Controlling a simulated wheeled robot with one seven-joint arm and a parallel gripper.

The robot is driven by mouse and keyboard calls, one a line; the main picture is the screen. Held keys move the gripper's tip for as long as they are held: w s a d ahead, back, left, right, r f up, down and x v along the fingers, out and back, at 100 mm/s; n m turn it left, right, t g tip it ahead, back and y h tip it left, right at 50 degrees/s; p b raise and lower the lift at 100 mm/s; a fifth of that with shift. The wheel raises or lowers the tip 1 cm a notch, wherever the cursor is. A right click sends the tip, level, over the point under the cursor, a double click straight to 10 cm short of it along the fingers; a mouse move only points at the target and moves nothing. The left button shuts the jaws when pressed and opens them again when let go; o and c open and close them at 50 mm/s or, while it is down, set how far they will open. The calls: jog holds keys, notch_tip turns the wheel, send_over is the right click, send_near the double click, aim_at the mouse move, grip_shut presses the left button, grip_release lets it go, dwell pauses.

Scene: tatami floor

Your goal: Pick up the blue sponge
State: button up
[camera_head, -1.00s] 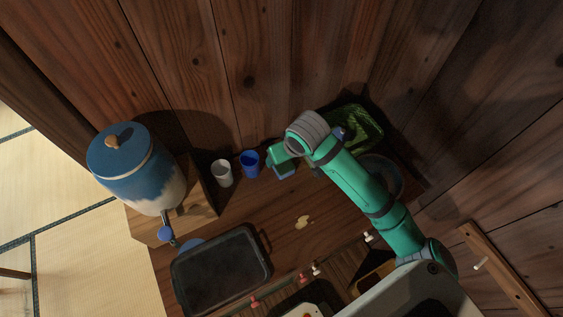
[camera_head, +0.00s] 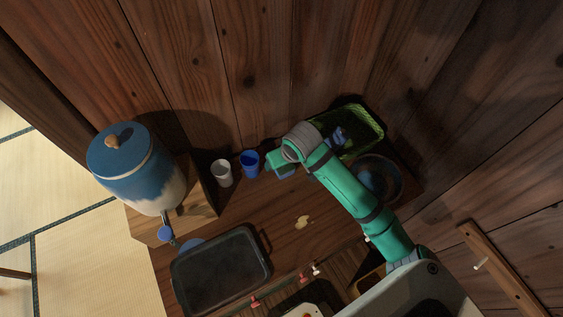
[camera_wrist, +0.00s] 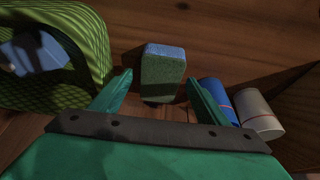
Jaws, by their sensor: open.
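A sponge (camera_wrist: 163,70) with a blue top layer and a dark green face stands on the wooden counter in the wrist view. It is between and just beyond the fingertips of my gripper (camera_wrist: 159,80), which is open with a gap on each side. In the head view my gripper (camera_head: 281,166) points down at the counter, right of the blue cup, and mostly hides the sponge there.
A green basket (camera_head: 370,125) with blue items stands beside my arm; it also shows in the wrist view (camera_wrist: 88,28). A blue cup (camera_head: 250,164) and white cup (camera_head: 222,174) stand close by. A dark bowl (camera_head: 391,178), tray (camera_head: 222,272) and blue-white jar (camera_head: 140,170) surround the work area.

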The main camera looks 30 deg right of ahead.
jog(key=shift+f, duration=0.15)
jog(key=c, duration=1.2)
notch_tip(320, 180, up, 10)
jog(key=shift+r, duration=0.25)
